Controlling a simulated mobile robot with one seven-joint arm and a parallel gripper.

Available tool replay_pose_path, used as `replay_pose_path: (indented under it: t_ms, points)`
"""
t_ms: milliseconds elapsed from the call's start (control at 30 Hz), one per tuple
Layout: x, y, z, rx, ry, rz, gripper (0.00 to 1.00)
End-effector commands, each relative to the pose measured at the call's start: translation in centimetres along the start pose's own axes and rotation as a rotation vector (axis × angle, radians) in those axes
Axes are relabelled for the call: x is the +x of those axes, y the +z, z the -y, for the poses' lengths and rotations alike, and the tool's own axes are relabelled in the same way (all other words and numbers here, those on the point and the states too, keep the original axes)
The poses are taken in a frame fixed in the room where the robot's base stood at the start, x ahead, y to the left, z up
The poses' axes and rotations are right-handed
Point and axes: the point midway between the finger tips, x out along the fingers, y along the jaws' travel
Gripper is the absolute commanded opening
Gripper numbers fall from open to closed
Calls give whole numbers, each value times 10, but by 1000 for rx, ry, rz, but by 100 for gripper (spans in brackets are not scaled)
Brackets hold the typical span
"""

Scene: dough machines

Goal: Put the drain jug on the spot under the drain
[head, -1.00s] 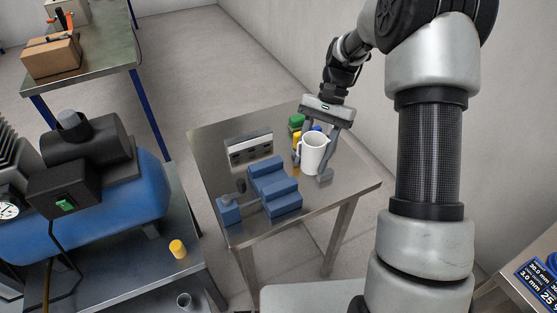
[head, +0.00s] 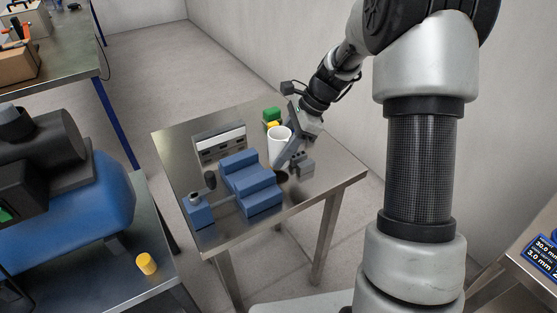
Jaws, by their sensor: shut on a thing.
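The white drain jug (head: 279,147) stands upright in the picture, over the far right part of the steel table (head: 325,182). My gripper (head: 290,164) comes down from the upper right, tilted, and is shut on the jug at its right side. A dark patch shows below the jug; I cannot tell whether the jug is slightly lifted. Its handle is not clearly visible now. The blue machine tank (head: 95,205) is at the left. Its drain and the spot under it are not clearly seen.
A blue block fixture (head: 250,180) and a grey panel with sockets (head: 219,144) stand left of the jug. Green (head: 271,114) and yellow pieces are behind it. A yellow cylinder (head: 147,263) sits on the lower left bench. The table's right front is clear.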

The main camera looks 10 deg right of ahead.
Motion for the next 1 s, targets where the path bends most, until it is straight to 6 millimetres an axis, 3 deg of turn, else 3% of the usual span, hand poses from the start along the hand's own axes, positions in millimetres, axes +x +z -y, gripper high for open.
replay_pose_path:
  t_ms: [133,533,567,633,1000]
  points:
    - [23,-13,-1,1,3,2,20]
    - [27,-15,0,0,1,1,20]
    - [26,-15,0,-1,1,1,47]
    - [26,-15,0,-1,1,0,59]
    - [22,-12,0,-2,0,0,61]
